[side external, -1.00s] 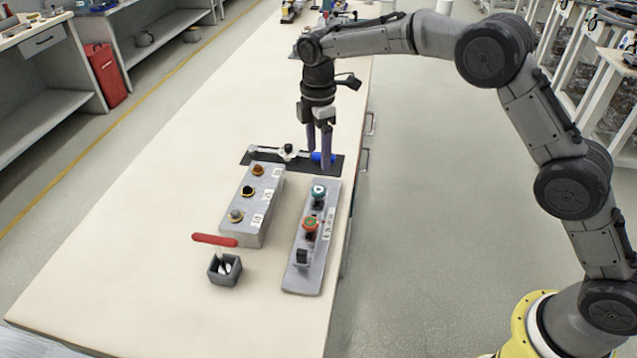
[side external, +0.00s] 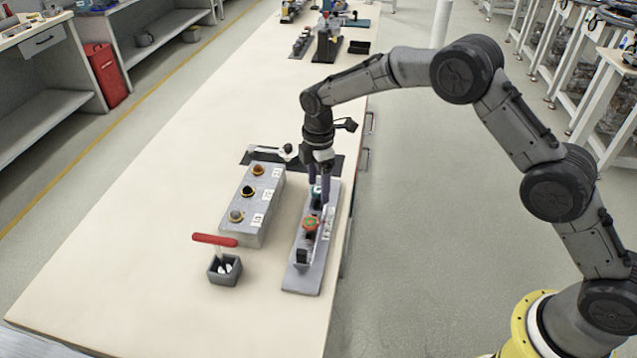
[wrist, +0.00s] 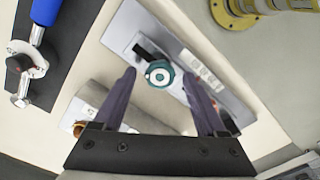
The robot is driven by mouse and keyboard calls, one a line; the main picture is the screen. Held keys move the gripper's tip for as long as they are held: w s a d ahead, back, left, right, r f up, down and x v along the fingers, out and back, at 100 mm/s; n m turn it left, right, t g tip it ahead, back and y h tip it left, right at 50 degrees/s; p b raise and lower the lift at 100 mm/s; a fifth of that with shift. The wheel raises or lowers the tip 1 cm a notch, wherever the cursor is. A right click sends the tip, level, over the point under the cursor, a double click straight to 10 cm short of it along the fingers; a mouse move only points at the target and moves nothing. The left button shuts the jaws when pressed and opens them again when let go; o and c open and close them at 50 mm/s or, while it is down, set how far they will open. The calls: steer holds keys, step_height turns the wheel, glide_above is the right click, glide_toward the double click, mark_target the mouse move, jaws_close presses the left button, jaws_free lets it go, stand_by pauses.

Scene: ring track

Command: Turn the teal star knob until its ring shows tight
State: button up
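The teal star knob (wrist: 158,74) sits on a grey panel (side external: 303,280) and shows between my fingers in the wrist view. It has a pale round centre; I cannot make out a ring reading on it. In the side view my fingers largely cover it. My gripper (wrist: 159,64) is open, with one purple finger on each side of the knob and a visible gap to each. In the side view my gripper (side external: 320,196) points down over the far end of the panel. I cannot tell how far the fingertips are above the panel.
Left stands a grey block (side external: 249,232) with three knobs. A blue-handled clamp (wrist: 37,35) lies behind the panel. The table's left side is clear.

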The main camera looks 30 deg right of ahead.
jaws_close()
